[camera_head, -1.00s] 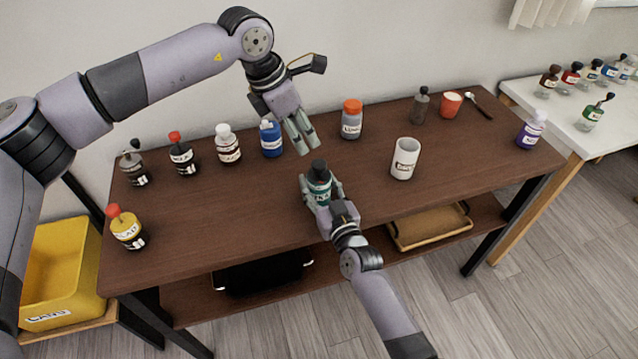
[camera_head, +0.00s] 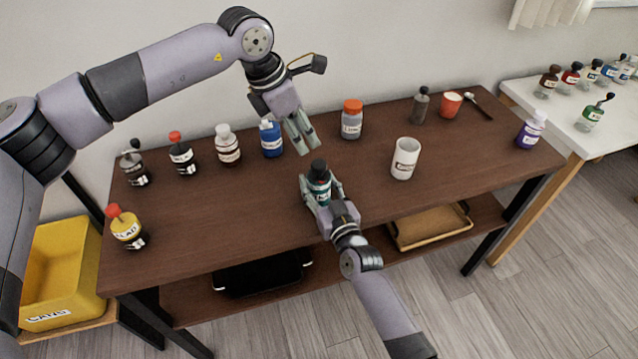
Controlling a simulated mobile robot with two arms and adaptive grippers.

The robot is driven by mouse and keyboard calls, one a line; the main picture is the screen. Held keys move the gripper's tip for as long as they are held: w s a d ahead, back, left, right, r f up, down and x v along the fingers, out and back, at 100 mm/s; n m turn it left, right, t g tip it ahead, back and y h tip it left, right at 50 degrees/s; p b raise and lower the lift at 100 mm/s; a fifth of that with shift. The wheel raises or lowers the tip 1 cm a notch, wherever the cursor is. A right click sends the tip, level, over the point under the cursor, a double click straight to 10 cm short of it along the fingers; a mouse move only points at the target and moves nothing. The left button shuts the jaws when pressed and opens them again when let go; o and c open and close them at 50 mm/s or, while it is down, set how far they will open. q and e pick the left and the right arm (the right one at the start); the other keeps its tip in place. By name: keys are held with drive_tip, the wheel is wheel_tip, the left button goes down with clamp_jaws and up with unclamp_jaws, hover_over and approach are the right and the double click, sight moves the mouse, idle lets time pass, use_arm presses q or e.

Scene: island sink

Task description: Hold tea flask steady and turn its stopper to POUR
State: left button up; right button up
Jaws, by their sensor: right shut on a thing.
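The tea flask (camera_head: 319,183) is a small teal bottle with a white-lettered label, standing upright near the front middle of the brown table. Its dark stopper (camera_head: 318,166) is on top; which way the stopper is turned is too small to read. My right gripper (camera_head: 321,189) comes from the front and is shut on the flask's body, one finger on each side. My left gripper (camera_head: 306,148) hangs above and behind the flask, pointing down, apart from the stopper. Its fingers look a little spread, with nothing visible between them.
Several bottles line the table's (camera_head: 230,205) back, including a blue one (camera_head: 271,139) and an orange-capped one (camera_head: 351,120). A white mug (camera_head: 405,158) stands right of the flask. A yellow-bodied bottle (camera_head: 127,228) stands front left. The table between it and the flask is clear.

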sight(319, 163)
use_arm(q)
drive_tip(key=shift+o, duration=0.2)
idle(0.3)
drive_tip(key=shift+o, duration=1.2)
drive_tip(key=shift+w+d, duration=0.15)
drive_tip(key=shift+w, duration=0.05)
drive_tip(key=shift+o, duration=0.6)
drive_tip(key=shift+w+d+r+n+y, duration=0.2)
drive_tip(key=shift+w+d+n+y, duration=0.1)
drive_tip(key=shift+n, duration=0.2)
drive_tip(key=d+f+n+y, duration=0.1)
drive_tip(key=f, duration=0.2)
drive_tip(key=d+f+n+g+y, duration=0.1)
drive_tip(key=f+n, duration=0.1)
drive_tip(key=f, duration=0.1)
drive_tip(key=f+n+y, duration=0.1)
drive_tip(key=f+n, duration=0.1)
drive_tip(key=f, duration=0.1)
drive_tip(key=shift+w+d+f+g, duration=0.35)
drive_tip(key=shift+w+d+g, duration=0.05)
drive_tip(key=shift+c, duration=0.6)
drive_tip(key=c, duration=1.1)
